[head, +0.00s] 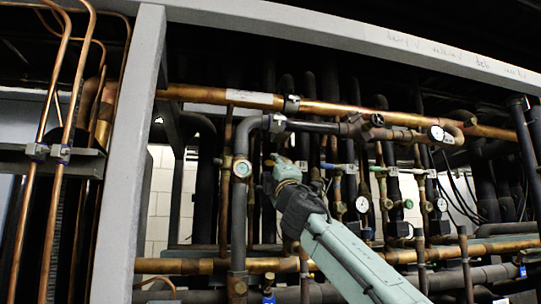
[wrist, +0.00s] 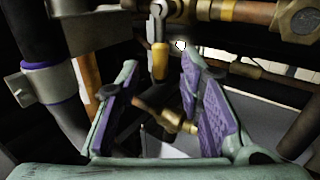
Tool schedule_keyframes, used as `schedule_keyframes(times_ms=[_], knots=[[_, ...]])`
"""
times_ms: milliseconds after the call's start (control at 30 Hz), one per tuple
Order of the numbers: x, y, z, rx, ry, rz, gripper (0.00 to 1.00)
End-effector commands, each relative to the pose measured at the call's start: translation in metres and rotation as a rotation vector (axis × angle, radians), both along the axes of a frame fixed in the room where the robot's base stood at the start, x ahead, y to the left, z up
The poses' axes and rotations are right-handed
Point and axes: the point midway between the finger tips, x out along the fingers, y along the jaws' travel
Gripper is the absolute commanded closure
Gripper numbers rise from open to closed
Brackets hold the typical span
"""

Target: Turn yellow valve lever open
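The yellow valve lever (wrist: 159,62) shows at the top middle of the wrist view. Its yellow grip hangs down from a grey metal arm under a pipe fitting. My gripper (wrist: 158,80) is open, with one purple-padded finger on each side. In the picture the yellow grip lies between the fingertips, nearer the right one. I see no contact, and cannot tell how far ahead the lever is. In the head view my gripper (head: 282,165) reaches up among the pipes in the middle of the rack. I cannot make out the lever there.
A copper pipe (head: 330,107) crosses above. Several green-handled valves and gauges stand to the right. A brass fitting (wrist: 298,18) is at the wrist view's upper right.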

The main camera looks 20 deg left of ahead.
Motion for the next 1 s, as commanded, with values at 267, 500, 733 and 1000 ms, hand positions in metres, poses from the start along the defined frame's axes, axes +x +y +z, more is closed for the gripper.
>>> schedule_keyframes(times_ms=[267,500,733,1000], knots=[[0.024,0.017,0.022,0.0,0.0,0.0,0.66],[0.028,0.019,0.022,-0.001,-0.001,0.0,0.66],[0.027,0.019,0.022,-0.001,-0.001,0.0,0.73],[0.027,0.019,0.022,-0.001,-0.001,0.0,0.91]])
